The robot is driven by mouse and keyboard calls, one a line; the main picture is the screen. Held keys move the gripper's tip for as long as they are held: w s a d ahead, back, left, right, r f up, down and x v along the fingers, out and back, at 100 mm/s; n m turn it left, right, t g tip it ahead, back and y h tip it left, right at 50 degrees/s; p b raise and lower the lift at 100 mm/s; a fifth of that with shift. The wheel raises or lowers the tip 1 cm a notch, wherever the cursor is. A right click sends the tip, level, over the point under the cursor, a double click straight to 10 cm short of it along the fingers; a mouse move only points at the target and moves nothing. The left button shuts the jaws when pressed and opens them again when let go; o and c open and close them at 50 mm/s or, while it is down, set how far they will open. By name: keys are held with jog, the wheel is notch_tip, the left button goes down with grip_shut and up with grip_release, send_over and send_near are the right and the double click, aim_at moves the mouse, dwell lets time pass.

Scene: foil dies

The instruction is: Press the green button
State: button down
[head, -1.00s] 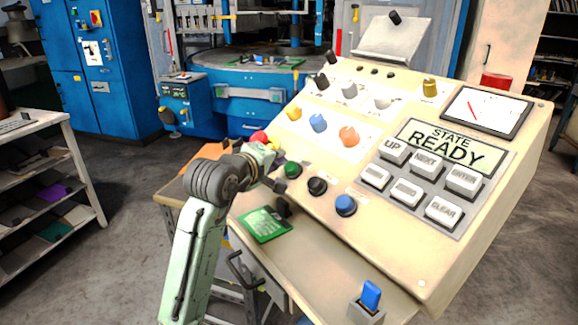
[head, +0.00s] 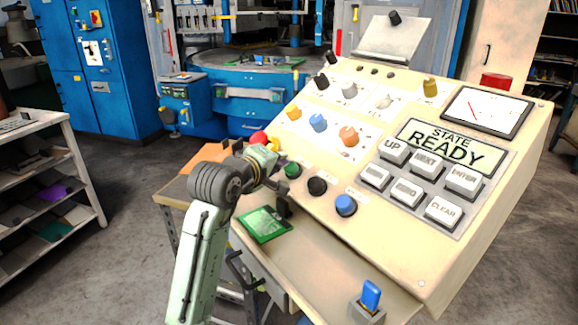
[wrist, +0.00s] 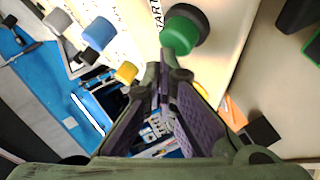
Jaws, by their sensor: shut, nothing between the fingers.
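The green button (head: 293,170) is a round cap with a dark collar at the left end of the lower row on the beige sloping console (head: 420,245). In the wrist view the green button (wrist: 180,36) sits just beyond the fingertips, a little above and right of them. My gripper (head: 273,181) is at the console's left edge, left of and slightly below the button. In the wrist view my gripper (wrist: 166,76) is shut and empty.
A black button (head: 317,186) and a blue button (head: 345,205) stand right of the green one. A yellow knob (wrist: 126,72) lies left of the fingertips in the wrist view. A green card (head: 264,225) and a blue switch (head: 371,294) are on the lower ledge.

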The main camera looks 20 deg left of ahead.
jog(key=shift+w+d+f, duration=0.2)
jog(key=shift+w+f, duration=0.05)
jog(key=shift+f, duration=0.2)
dwell(0.6)
jog(key=shift+s+a+r+p, duration=0.3)
jog(key=shift+s+r+p, duration=0.15)
jog(key=shift+r+p, duration=0.3)
jog(key=shift+r, duration=0.1)
jog(key=shift+s+a+r+p, duration=0.3)
jog(key=shift+s+r, duration=0.1)
jog(key=shift+r, duration=0.25)
jog(key=shift+s+a+r+p, duration=0.25)
jog(key=shift+s+a+r, duration=0.1)
jog(key=shift+r, duration=0.35)
jog(key=shift+s+a+r+p, duration=0.25)
jog(key=shift+s+r, duration=0.15)
jog(key=shift+r, duration=0.25)
